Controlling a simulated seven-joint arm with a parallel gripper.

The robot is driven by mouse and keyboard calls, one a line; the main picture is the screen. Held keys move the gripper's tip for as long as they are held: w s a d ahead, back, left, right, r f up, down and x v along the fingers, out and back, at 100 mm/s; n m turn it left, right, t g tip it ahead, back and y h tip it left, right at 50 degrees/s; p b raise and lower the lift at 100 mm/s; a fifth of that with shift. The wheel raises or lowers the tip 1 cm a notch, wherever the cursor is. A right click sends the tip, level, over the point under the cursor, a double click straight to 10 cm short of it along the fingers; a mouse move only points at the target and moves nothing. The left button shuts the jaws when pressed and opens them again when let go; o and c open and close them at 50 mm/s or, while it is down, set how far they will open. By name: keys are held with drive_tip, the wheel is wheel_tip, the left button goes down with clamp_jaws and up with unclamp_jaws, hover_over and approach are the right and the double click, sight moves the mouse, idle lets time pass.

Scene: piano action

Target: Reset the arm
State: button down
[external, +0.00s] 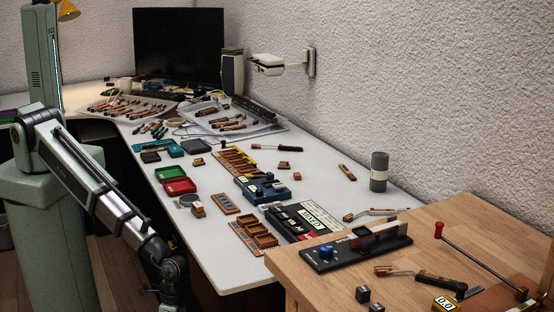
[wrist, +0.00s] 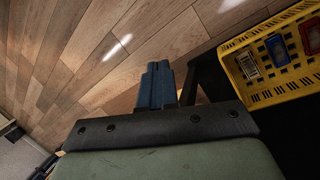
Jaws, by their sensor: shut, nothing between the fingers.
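My arm (external: 95,185) slants down from its column at the left of the external view, ending low beside the white workbench's front edge. My gripper's end is cut off or hard to make out at the bottom of that view. In the wrist view, my gripper (wrist: 157,66) shows its blue-grey fingers closed together, with nothing between them. They point out over the wooden floor (wrist: 75,75), clear of the bench objects.
A yellow crate (wrist: 245,85) with coloured items stands right of my gripper. The white workbench (external: 215,245) holds trays, small parts and tools. A wooden table (external: 420,235) with a black fixture (external: 340,255) stands at the right. Open floor lies to the left.

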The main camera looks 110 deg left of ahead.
drive_tip(key=s+a+f+m+g+y, duration=0.1)
drive_tip(key=s+a+f+g, duration=0.1)
drive_tip(key=s+a, duration=0.4)
drive_tip(key=s+a+f+m+g+y, duration=0.1)
drive_tip(key=s+a, duration=0.5)
drive_tip(key=s, duration=1.1)
drive_tip(key=s+a+f+m+g+y, duration=0.1)
drive_tip(key=s+a+f+g, duration=0.2)
drive_tip(key=s+a, duration=0.4)
drive_tip(key=s+f, duration=0.1)
drive_tip(key=s, duration=0.4)
drive_tip(key=shift+f+y, duration=0.2)
drive_tip(key=shift+y, duration=0.2)
